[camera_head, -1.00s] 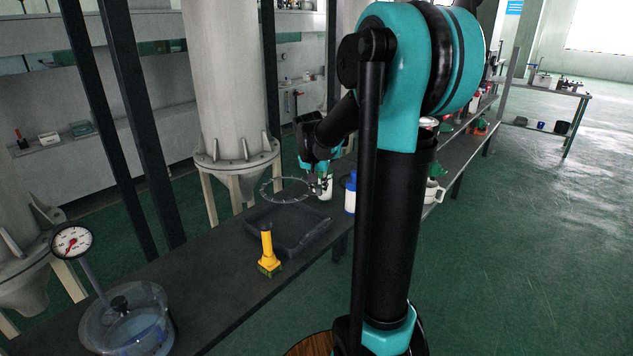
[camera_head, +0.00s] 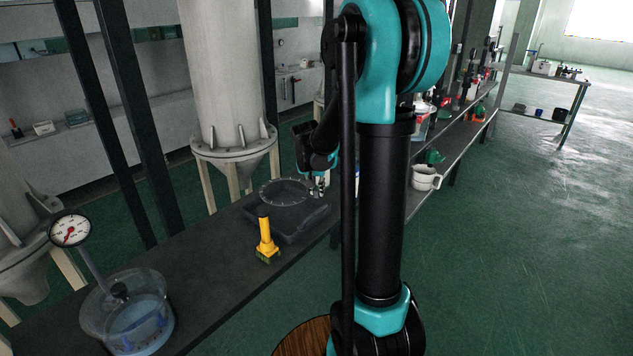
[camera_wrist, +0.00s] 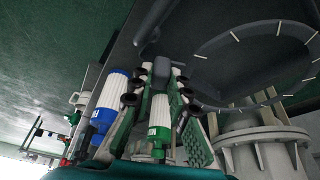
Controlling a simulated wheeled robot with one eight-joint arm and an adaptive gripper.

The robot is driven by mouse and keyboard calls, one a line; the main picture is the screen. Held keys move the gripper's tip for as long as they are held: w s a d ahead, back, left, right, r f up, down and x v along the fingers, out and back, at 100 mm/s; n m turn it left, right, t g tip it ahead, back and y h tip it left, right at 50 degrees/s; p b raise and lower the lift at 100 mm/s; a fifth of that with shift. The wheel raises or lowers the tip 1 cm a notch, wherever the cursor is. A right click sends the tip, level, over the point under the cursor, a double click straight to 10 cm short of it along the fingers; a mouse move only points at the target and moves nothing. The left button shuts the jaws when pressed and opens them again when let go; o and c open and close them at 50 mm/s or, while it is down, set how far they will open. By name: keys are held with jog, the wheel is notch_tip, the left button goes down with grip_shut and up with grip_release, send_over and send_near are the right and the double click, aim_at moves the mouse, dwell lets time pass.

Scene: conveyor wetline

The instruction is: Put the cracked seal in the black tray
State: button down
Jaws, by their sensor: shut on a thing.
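The seal (camera_head: 262,192) is a thin, pale-marked ring, held roughly level above the black tray (camera_head: 300,229). My gripper (camera_head: 318,191) is shut on the ring's right edge in the head view. The ring also shows large at the right of the wrist view (camera_wrist: 256,31), with white marks along its band. The tray is low and square on the dark bench, and the ring overlaps its opening in the head view. I cannot make out the crack or the exact gap between ring and tray.
A yellow-handled brush (camera_head: 266,238) stands just in front of the tray. A clear basin (camera_head: 128,325) and a dial gauge (camera_head: 70,230) are at the left. In the wrist view, a blue-and-white bottle (camera_wrist: 108,103) and a green-and-white bottle (camera_wrist: 158,122) show near my gripper.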

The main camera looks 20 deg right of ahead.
jog(key=shift+f, duration=5)
jog(key=c, duration=1.4)
grip_release()
jog(key=shift+r, duration=0.1)
